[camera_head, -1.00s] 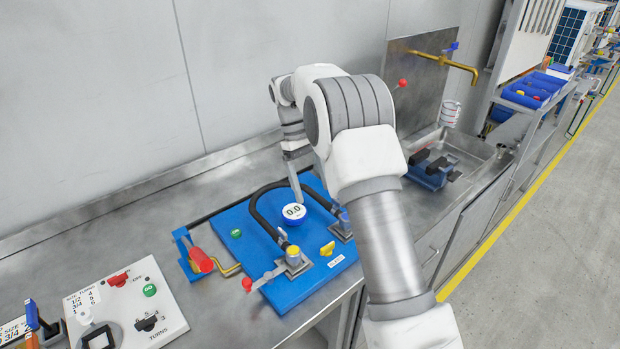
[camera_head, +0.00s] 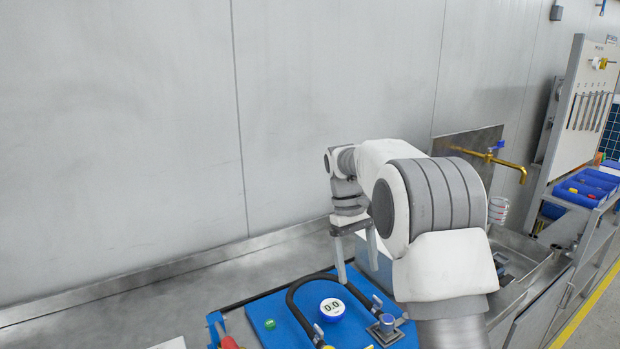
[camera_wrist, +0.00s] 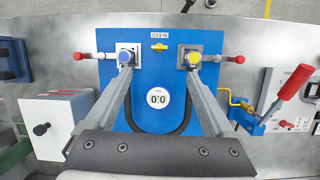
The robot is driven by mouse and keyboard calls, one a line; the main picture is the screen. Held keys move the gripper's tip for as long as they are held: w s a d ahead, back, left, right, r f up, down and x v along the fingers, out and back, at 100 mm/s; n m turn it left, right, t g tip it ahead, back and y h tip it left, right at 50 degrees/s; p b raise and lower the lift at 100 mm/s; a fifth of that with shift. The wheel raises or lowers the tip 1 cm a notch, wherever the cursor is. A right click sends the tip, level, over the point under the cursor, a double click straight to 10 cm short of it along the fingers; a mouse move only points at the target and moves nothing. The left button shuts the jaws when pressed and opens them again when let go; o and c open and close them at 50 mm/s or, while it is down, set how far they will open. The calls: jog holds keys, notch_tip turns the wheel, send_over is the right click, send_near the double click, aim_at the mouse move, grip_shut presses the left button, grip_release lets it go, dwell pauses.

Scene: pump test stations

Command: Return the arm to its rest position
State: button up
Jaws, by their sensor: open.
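My arm reaches forward over the bench in the head view, bent at a grey-banded joint. My gripper (camera_head: 357,268) points down with its two fingers apart and nothing between them. It hangs above the far part of a blue pump board (camera_head: 270,308). In the wrist view, the gripper (camera_wrist: 160,72) is spread wide over the same board (camera_wrist: 160,48). A round gauge reading 0.0 (camera_wrist: 157,97) shows between the fingers. The fingertips overlap the blue knob (camera_wrist: 124,56) and yellow knob (camera_wrist: 194,57) in the picture; I cannot tell the height between them.
A black hose (camera_head: 292,300) curves over the board. A red-handled lever (camera_wrist: 295,82) stands at its right in the wrist view, a white box (camera_wrist: 55,122) at its left. A brass tap (camera_head: 508,163) and sink are at the right in the head view.

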jog(key=s+d+r+m+t+y, duration=0.15)
jog(key=s+r+t, duration=0.25)
jog(key=s+r, duration=0.8)
jog(key=s+f+m+t, duration=0.2)
jog(key=s, duration=0.6)
jog(key=s+d+f+m+t, duration=0.1)
jog(key=s+t, duration=0.1)
jog(key=s, duration=0.7)
jog(key=shift+s+f+m, duration=0.2)
jog(key=shift+f+m, duration=0.15)
jog(key=shift+f, duration=0.05)
